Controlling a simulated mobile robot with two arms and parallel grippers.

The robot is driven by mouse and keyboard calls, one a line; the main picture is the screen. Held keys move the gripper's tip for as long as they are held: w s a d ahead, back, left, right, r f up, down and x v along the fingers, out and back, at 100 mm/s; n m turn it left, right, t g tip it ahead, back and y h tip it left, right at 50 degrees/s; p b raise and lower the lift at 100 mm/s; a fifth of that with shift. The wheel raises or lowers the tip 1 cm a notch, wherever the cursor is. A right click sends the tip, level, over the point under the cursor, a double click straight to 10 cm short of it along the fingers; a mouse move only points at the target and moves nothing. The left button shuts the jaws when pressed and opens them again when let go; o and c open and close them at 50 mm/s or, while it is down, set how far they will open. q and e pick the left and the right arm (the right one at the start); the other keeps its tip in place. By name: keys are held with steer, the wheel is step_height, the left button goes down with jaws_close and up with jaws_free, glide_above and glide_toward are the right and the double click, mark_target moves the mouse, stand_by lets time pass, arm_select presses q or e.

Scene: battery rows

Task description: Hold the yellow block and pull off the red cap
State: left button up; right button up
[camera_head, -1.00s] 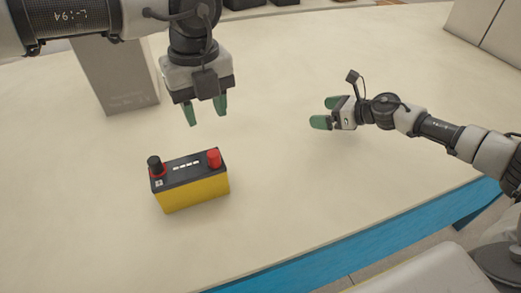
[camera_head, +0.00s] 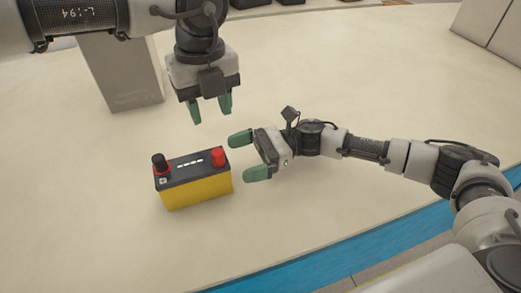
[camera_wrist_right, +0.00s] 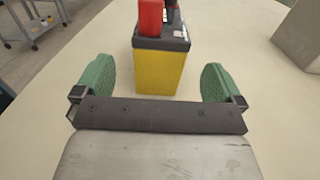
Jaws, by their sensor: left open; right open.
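The yellow block (camera_head: 198,190) is a battery with a dark top, standing upright on the table. A red cap (camera_head: 218,158) sits on its right end; a black cap (camera_head: 159,163) with a red ring sits on its left end. My left gripper (camera_head: 211,108) is open and empty above and behind the block, pointing down. My right gripper (camera_head: 248,156) is open and empty just right of the block, facing its red-cap end. In the right wrist view the yellow block (camera_wrist_right: 158,73) and red cap (camera_wrist_right: 151,17) show ahead, between the open fingers (camera_wrist_right: 158,82), with no contact seen.
A grey box (camera_head: 121,72) stands at the back left of the pale table (camera_head: 350,95). Dark objects (camera_head: 250,3) lie along the far edge. The table's front has a blue edge (camera_head: 320,262). The table around the block is clear.

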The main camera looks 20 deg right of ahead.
mark_target(217, 165)
steer(key=a, duration=0.6)
steer(key=shift+s+a, duration=0.1)
steer(key=c, duration=1.8)
steer(key=shift+c, duration=0.2)
